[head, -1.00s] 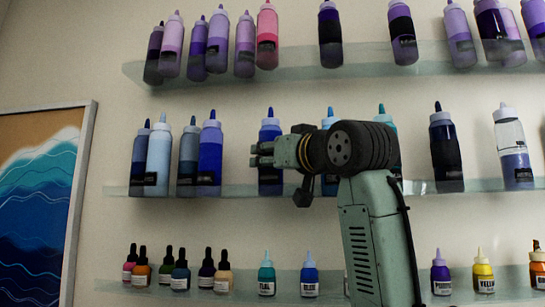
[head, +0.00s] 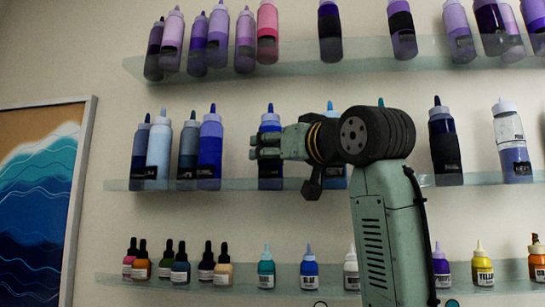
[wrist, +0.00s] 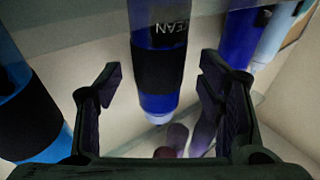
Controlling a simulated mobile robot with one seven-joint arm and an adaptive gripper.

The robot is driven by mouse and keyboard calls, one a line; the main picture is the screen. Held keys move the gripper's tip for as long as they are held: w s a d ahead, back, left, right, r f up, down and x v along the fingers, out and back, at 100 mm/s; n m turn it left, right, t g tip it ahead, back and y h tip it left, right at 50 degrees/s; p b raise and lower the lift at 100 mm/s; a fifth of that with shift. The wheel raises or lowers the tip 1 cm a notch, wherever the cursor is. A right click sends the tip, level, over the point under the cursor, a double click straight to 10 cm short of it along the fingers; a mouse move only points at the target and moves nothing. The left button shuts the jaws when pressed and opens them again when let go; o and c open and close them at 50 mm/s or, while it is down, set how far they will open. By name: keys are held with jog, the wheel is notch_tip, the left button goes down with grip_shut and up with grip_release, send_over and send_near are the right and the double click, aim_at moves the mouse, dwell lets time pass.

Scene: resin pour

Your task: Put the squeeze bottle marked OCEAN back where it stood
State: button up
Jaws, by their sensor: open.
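The OCEAN bottle (head: 270,173), blue with a dark sleeve, stands upright on the middle shelf (head: 232,185). In the wrist view, its dark sleeve and a label ending in "EAN" show on the bottle (wrist: 160,102). My gripper (head: 257,146) is in front of it at mid-height, hiding part of it. In the wrist view, my open gripper (wrist: 160,84) has one finger on each side of the bottle, with gaps visible. I cannot tell how deep the bottle sits between the fingers.
In the wrist view, a brighter blue bottle (wrist: 32,118) with a dark sleeve is close on the left, and a deep blue bottle (wrist: 238,45) is on the right. In the head view, blue bottles (head: 209,155) stand left along the shelf. Small bottles (head: 266,268) line the lower shelf.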

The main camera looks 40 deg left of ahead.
jog(key=b+v, duration=0.3)
jog(key=v, duration=0.6)
jog(key=shift+d, duration=0.25)
jog(key=shift+s+f, duration=0.1)
